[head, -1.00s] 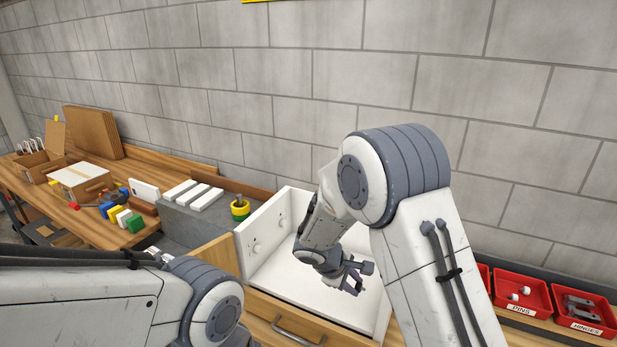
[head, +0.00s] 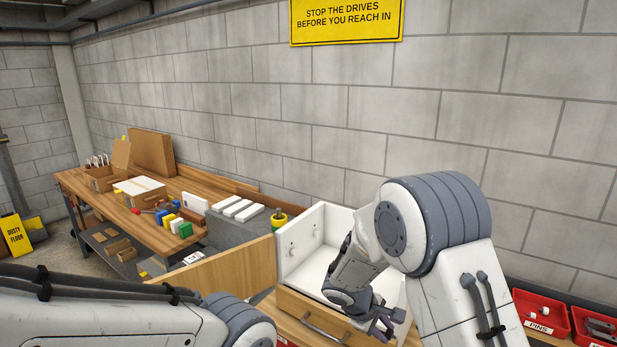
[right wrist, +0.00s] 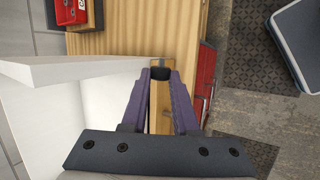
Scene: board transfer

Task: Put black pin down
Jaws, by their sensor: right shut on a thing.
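The black pin (right wrist: 160,73) shows as a small dark piece between the fingertips of my right gripper (right wrist: 160,76) in the right wrist view. The gripper is shut on it. In the head view my right gripper (head: 384,324) is at the right front of the white cabinet (head: 312,262), and the pin cannot be made out there. In the wrist view a wooden strip (right wrist: 158,112) lies beyond the fingers, beside the white panel. Whether the pin touches anything below is unclear. My left gripper is outside the picture.
The cabinet has an open wooden door (head: 228,275) and a wooden drawer front with a handle (head: 322,328). Red bins (head: 541,313) stand at the right. A side bench (head: 142,228) holds coloured blocks and boxes. Bare wooden top (right wrist: 140,32) shows beyond the fingers.

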